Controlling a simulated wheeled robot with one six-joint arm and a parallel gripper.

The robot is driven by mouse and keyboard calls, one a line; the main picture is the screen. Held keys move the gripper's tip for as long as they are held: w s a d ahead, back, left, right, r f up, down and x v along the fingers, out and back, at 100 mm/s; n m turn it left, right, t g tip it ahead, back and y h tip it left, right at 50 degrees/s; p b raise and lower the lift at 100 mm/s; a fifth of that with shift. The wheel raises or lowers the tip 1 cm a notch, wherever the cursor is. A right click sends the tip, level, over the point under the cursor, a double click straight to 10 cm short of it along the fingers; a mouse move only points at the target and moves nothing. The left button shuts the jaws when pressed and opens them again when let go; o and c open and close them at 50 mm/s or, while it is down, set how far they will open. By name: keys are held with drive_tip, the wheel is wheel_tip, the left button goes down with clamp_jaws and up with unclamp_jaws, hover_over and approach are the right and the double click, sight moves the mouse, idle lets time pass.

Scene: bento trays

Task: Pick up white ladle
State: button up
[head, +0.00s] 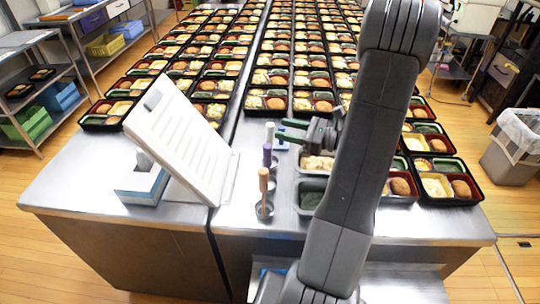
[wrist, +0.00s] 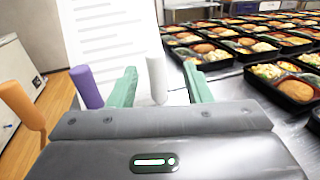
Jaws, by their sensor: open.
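The white ladle (head: 270,132) stands upright at the far end of a row of ladles on the steel counter. Only its handle shows clearly; its lower end is hidden. My gripper (head: 289,131) is open and empty, with green fingers pointing left toward the white handle, a short gap away in the head view. In the wrist view, the white ladle (wrist: 157,78) appears between the two fingers of my gripper (wrist: 159,70), seemingly just beyond the tips. The purple ladle (head: 267,155) and the orange ladle (head: 263,180) stand nearer in the same row.
A white sheet on a stand (head: 185,135) leans left of the ladles, with a tissue box (head: 142,185) beside it. Food containers (head: 313,195) sit right of the ladles, partly behind my arm. Many filled bento trays (head: 447,187) cover the counter beyond. The front left counter is clear.

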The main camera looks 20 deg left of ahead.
sight(270, 128)
drive_tip(key=shift+s+a+f+p, duration=0.15)
drive_tip(key=shift+a+p, duration=0.25)
drive_tip(key=shift+a, duration=0.95)
drive_tip(key=shift+s+a+f+p, duration=0.15)
drive_tip(key=shift+a+p, duration=0.2)
drive_tip(key=shift+a, duration=0.95)
drive_tip(key=shift+r, duration=0.1)
clamp_jaws()
